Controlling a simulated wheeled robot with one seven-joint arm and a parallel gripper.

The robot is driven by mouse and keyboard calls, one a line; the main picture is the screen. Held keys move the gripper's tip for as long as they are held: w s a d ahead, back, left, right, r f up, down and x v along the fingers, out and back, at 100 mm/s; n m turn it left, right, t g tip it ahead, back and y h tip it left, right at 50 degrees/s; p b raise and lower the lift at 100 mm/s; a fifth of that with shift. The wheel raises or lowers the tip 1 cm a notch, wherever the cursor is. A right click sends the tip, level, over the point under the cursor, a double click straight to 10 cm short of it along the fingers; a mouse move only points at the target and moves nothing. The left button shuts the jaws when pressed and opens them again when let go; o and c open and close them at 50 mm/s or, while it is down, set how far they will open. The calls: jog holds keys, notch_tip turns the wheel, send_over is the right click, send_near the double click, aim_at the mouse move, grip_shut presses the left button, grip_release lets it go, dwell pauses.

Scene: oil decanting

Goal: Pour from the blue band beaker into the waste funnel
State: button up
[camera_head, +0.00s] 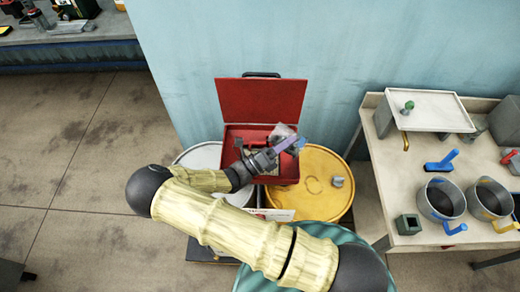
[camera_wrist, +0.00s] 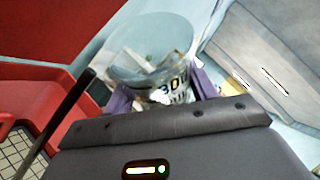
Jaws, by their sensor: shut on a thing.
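My gripper (camera_head: 283,146), with purple fingers, is shut on a clear beaker (camera_head: 283,131) and holds it above the right part of the red open-lidded waste funnel (camera_head: 262,100). A small blue part shows at the beaker's right side in the head view. In the wrist view the beaker (camera_wrist: 150,40) sits between the fingers (camera_wrist: 160,90), with dark and white markings low on its wall. The red funnel (camera_wrist: 35,75) is at left there, with a grate at the bottom corner. Whether liquid is leaving the beaker cannot be told. My wrist hides part of the funnel's inside.
A yellow drum (camera_head: 315,190) is right of the funnel and a white drum (camera_head: 203,157) left. A bench (camera_head: 385,150) at right bears a white tray (camera_head: 435,108), two pots with blue (camera_head: 440,200) and yellow (camera_head: 490,200) handles, and a blue-handled item (camera_head: 442,162). A wall stands behind.

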jog(key=shift+r+n, duration=0.25)
jog(key=shift+n, duration=0.05)
jog(key=shift+w+a+r+n+t, duration=0.25)
jog(key=shift+a+n+t, duration=0.15)
jog(key=shift+a+n, duration=0.1)
jog(key=shift+w+a+r+n+t, duration=0.1)
jog(key=shift+w+a+n+t, duration=0.1)
jog(key=shift+a+n+t, duration=0.25)
jog(key=shift+r+n+t+p, duration=0.2)
jog(key=shift+n+t+p, duration=0.2)
jog(key=shift+n, duration=0.15)
jog(key=d+m+g, duration=0.1)
jog(key=s+d+f+m+g+b, duration=0.1)
jog(key=m, duration=0.1)
jog(key=shift+f+g, duration=0.2)
jog(key=shift+g, duration=0.05)
notch_tip(320, 180, down, 2)
jog(key=shift+f+m+g+b, duration=0.25)
jog(key=shift+m+g, duration=0.25)
jog(key=shift+m, duration=0.5)
jog(key=shift+r, duration=0.1)
jog(key=shift+y, duration=0.3)
